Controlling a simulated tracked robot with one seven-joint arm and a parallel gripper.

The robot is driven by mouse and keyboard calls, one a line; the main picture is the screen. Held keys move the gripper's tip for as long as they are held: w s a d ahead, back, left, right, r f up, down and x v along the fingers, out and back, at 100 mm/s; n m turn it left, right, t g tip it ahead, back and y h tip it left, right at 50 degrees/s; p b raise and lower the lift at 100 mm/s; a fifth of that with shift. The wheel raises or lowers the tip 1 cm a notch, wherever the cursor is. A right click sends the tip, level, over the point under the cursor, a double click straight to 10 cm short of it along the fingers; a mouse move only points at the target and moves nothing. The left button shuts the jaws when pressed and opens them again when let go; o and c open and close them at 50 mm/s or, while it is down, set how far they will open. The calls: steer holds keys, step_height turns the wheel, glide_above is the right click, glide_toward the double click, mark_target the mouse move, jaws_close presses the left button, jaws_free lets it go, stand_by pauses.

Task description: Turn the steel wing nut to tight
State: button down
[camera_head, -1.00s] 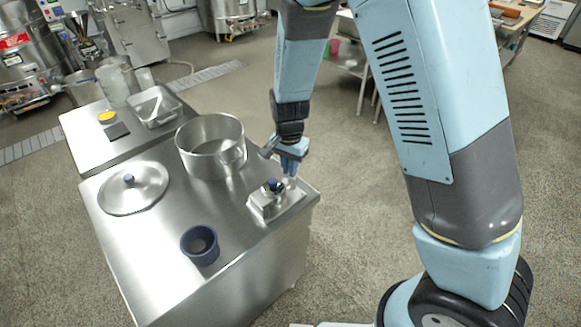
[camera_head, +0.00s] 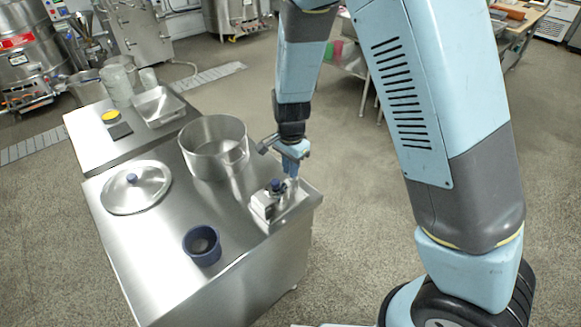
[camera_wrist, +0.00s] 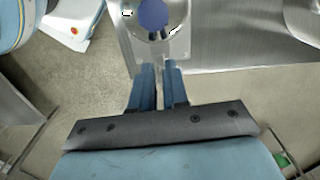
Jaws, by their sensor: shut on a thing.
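The steel block of the mill fitting (camera_head: 264,208) sits near the right edge of the steel table, with a dark blue round knob (camera_head: 277,186) on top. My gripper (camera_head: 292,178) points down at the block's right rear side, beside the knob. In the wrist view, my gripper (camera_wrist: 159,68) has its two blue fingers close together at the edge of the steel plate (camera_wrist: 179,50), just short of the blue knob (camera_wrist: 153,14). The fingers are shut on the steel wing nut, which they hide almost wholly; its angle cannot be told.
On the table (camera_head: 150,240) stand an open steel pot (camera_head: 207,165) behind the block, a lid with a blue knob (camera_head: 137,190) at left and a dark blue cup (camera_head: 202,246) in front. A steel tray (camera_head: 158,107) lies farther back.

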steer(key=c, duration=1.2)
jaws_free()
step_height(320, 180, up, 14)
steer(key=shift+w+f, duration=0.1)
steer(key=shift+f, duration=0.05)
steer(key=s+d+r+n+t+y, duration=0.1)
steer(key=s+d+r+n, duration=0.1)
steer(key=d+r, duration=0.55)
steer(key=s+d+r+n+t+y, duration=0.1)
steer(key=s+d+r+n, duration=0.1)
steer(key=d+r, duration=0.55)
steer(key=s+d+r+n+t, duration=0.1)
steer(key=s+d, duration=0.3)
steer(key=s+d+r+n+t+h, duration=0.1)
steer(key=s+d+r, duration=0.1)
steer(key=s+d, duration=0.2)
steer(key=s+d+r+n+t+h, duration=0.1)
steer(key=s+d, duration=0.4)
steer(key=d, duration=0.1)
steer(key=shift+r+n+t, duration=0.3)
steer(key=shift+r+n, duration=0.05)
steer(key=shift+n, duration=0.05)
